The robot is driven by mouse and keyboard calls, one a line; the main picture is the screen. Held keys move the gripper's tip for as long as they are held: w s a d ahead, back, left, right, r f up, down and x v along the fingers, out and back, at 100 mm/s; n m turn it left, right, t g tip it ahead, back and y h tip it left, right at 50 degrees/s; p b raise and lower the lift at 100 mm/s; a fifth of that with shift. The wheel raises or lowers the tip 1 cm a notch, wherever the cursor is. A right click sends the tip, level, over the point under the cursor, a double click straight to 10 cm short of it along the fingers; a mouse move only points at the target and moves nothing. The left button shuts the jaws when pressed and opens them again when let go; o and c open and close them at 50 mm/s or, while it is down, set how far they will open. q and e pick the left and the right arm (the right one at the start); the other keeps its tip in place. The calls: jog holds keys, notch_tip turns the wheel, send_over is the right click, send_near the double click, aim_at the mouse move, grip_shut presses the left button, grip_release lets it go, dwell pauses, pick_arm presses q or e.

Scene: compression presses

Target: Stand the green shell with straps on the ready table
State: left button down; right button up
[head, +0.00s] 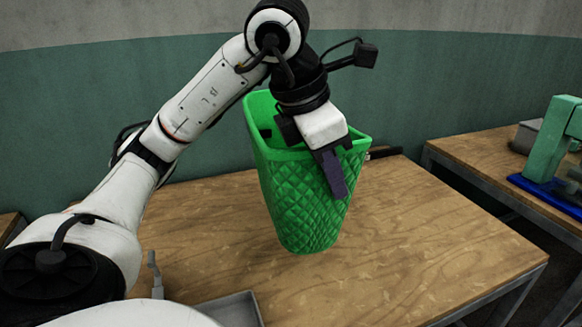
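The green shell (300,205) is a tall, tapered, open-topped shell with a quilted front, near the middle of the head view. It is roughly upright, narrow end down, over the wooden table (420,235). I cannot tell whether its base touches the tabletop. My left gripper (334,175) comes down over its front rim. One dark finger lies flat against the outside of the front wall; the other is hidden, apparently inside. The gripper looks shut on that wall. The straps are not clearly seen. My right gripper is not in view.
A dark object (384,152) shows at the table's back edge, just behind the shell. A grey tray (232,310) is at the bottom. Another table at right carries a green press (552,140) on a blue base. The table right of the shell is clear.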

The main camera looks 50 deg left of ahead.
aim_at(327, 223)
pick_arm(q)
jog(key=shift+a+n, duration=0.3)
notch_tip(327, 223, down, 5)
jog(key=shift+a+r+b, duration=0.1)
jog(key=shift+a+b, duration=0.05)
jog(key=shift+b, duration=0.95)
notch_tip(327, 223, down, 4)
jog(key=shift+b, duration=0.6)
jog(key=shift+f, duration=0.35)
jog(key=c, duration=2.4)
grip_release()
jog(key=shift+f, duration=0.2)
jog(key=o, duration=0.4)
jog(key=shift+r, duration=0.1)
